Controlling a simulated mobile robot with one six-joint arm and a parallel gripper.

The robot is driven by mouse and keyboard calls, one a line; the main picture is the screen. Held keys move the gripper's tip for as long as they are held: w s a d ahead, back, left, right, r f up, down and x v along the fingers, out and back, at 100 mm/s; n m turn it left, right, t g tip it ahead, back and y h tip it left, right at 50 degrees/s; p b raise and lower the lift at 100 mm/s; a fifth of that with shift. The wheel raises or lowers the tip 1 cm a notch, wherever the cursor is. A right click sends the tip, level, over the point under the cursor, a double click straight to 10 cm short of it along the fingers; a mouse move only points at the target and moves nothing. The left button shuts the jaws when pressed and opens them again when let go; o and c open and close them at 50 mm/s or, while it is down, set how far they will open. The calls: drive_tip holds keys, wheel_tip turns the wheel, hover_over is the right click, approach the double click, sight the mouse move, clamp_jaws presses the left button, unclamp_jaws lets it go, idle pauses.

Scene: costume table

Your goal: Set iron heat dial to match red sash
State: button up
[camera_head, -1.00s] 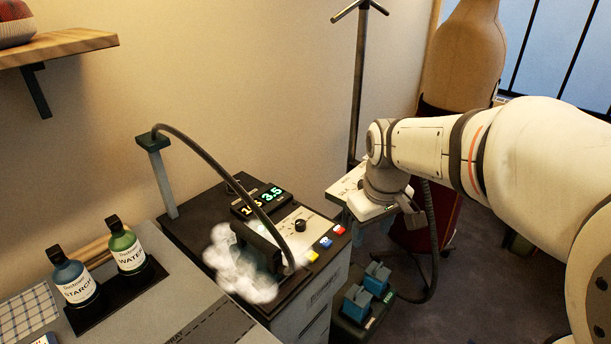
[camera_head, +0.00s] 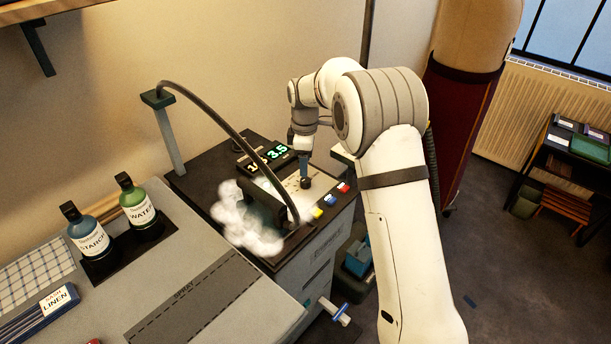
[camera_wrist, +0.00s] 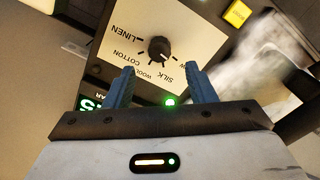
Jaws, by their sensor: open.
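The iron heat dial (camera_wrist: 160,48) is a black knob on a white plate (camera_wrist: 110,52) marked LINEN, COTTON, WOOL and SILK, with a last label partly cut off. In the wrist view my gripper (camera_wrist: 163,80) has its two blue fingers apart, with the dial just beyond and between their tips, not held. In the head view my gripper (camera_head: 305,180) points down over the dial plate and hides most of the dial. The iron (camera_head: 262,205) stands on the dark station top, partly hidden by white steam.
A black cable arches over the station from a post (camera_head: 170,145). Yellow, red and blue buttons (camera_head: 330,199) line the station's front edge. A lit display (camera_head: 264,160) reads 3.5 on its right. Starch (camera_head: 89,240) and water (camera_head: 140,210) bottles stand at left.

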sight(305, 179)
wheel_tip(305, 179, down, 6)
drive_tip(key=shift+f+p, duration=0.1)
drive_tip(key=shift+p, duration=0.2)
drive_tip(key=shift+c, duration=0.2)
drive_tip(key=c, duration=0.9)
